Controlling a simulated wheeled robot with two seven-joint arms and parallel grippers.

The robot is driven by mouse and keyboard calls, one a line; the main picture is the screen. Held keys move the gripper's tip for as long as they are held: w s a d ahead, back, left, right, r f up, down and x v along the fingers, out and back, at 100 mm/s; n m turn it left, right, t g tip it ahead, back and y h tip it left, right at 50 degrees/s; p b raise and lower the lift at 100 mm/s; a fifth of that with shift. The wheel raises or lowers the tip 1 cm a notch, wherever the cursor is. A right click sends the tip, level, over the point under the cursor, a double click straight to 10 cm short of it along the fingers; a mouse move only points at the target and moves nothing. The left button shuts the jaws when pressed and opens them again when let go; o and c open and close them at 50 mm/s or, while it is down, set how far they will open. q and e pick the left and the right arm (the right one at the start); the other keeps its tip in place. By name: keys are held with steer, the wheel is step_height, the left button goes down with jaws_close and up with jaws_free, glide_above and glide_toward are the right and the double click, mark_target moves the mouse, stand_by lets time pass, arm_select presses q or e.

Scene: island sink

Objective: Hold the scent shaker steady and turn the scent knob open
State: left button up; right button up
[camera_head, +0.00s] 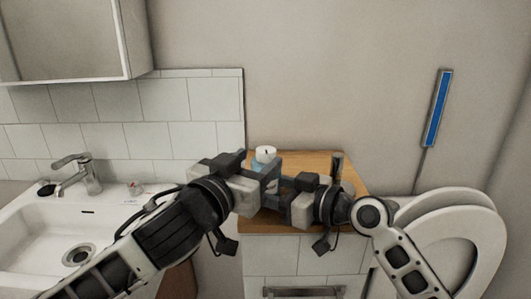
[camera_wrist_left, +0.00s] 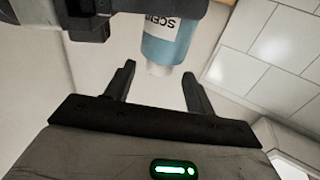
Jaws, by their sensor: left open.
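The scent shaker, a blue bottle (camera_head: 257,166) with a white scent knob (camera_head: 266,153), is upright over the wooden counter top in the head view. In the left wrist view the blue bottle (camera_wrist_left: 172,42) appears upside down with part of its label readable, and its white knob (camera_wrist_left: 158,70) lies between the spread fingertips. My left gripper (camera_head: 262,176) is open beside the shaker; its two fingers (camera_wrist_left: 159,74) show apart. My right gripper (camera_head: 282,186) is at the shaker from the right; its dark parts overlap the bottle. Its fingertips are hidden, so its grip is unclear.
The wooden counter top (camera_head: 318,162) has free room behind the grippers. A sink (camera_head: 35,240) with a faucet (camera_head: 80,172) is at left, a toilet (camera_head: 462,225) at right. A tiled wall (camera_head: 165,100) is behind.

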mark_target(264, 158)
arm_select(q)
steer(key=shift+x, duration=2.15)
steer(key=c, duration=1)
steer(key=shift+d+n+t+y, duration=0.2)
steer(key=shift+n+t+y, duration=0.5)
steer(key=shift+y, duration=0.4)
steer(key=shift+a+n+t+y, duration=0.2)
steer(key=shift+n+t+y, duration=0.2)
steer(key=shift+n+y, duration=1.55)
steer(key=shift+m+y, duration=0.35)
steer(key=o, duration=1)
